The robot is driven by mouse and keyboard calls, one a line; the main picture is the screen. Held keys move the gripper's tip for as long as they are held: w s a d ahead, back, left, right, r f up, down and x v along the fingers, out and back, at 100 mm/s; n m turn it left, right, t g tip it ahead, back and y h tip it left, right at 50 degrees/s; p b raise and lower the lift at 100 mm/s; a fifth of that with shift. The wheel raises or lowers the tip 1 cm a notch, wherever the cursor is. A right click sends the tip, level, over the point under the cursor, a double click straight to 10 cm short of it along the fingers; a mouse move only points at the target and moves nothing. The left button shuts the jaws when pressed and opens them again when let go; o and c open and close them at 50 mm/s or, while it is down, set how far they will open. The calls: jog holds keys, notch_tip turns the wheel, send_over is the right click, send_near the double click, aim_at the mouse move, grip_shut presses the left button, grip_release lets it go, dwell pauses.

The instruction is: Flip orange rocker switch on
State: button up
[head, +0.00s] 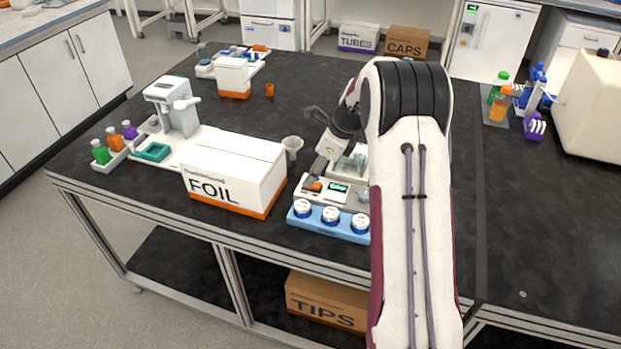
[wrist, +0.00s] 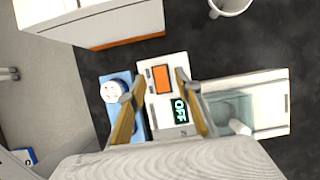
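The orange rocker switch (wrist: 162,79) is set in the top of a small white device (wrist: 173,62). The device's dark display (wrist: 180,111) reads OFF in green. In the head view, the orange switch (head: 312,185) shows on the device's left side, close below my gripper (head: 316,171). In the wrist view, my gripper (wrist: 159,78) is open, with one finger on each side of the switch and nothing between them. Whether a fingertip touches the device, I cannot tell.
A blue rack (head: 331,228) with white-capped jars stands along the device's front. A white instrument (wrist: 258,102) adjoins the device.

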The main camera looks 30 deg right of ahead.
jog(key=shift+x, duration=1.5)
grip_shut()
